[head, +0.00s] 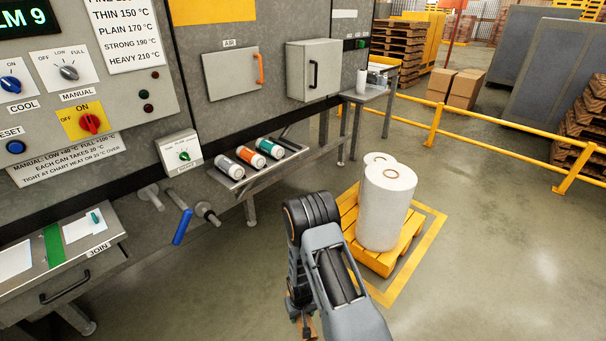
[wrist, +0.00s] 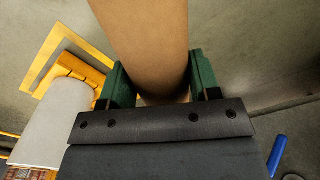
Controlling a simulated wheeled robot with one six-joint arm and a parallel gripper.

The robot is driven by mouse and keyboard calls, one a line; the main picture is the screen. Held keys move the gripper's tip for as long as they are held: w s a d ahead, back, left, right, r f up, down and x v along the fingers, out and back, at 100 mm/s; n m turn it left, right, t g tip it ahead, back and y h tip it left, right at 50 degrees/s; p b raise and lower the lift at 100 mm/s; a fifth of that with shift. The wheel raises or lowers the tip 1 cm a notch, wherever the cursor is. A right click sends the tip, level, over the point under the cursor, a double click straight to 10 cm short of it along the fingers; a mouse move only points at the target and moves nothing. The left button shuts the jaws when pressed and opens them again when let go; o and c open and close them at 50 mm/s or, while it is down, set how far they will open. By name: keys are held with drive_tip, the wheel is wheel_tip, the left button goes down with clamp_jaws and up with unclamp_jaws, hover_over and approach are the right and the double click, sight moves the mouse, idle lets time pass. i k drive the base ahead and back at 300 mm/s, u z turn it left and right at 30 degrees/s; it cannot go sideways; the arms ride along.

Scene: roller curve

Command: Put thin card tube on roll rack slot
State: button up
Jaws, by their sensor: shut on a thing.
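The thin card tube (wrist: 145,40) is plain brown and fills the upper middle of the wrist view. My gripper (wrist: 162,88) is shut on it, with a green finger on each side. In the head view only a small brown bit of the tube (head: 313,330) shows at the bottom edge, below my arm; the rest is hidden. A sloped metal rack (head: 243,180) on the machine front holds three rolls with white ends: grey (head: 229,167), orange (head: 250,157) and teal (head: 270,148). Its right end looks bare. The tube is apart from this rack.
Large white rolls (head: 385,210) stand on a yellow pallet (head: 377,262) right of my arm. Spindles (head: 207,213) and a blue handle (head: 182,226) jut from the machine. A drawer (head: 70,280) is at lower left. Open floor (head: 500,240) lies right, before a yellow rail (head: 500,142).

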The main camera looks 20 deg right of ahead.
sight(287, 145)
drive_tip(key=z, duration=0.55)
drive_tip(key=i, duration=0.7)
drive_tip(key=z, duration=0.45)
drive_tip(key=i, duration=0.8)
drive_tip(key=u, duration=0.2)
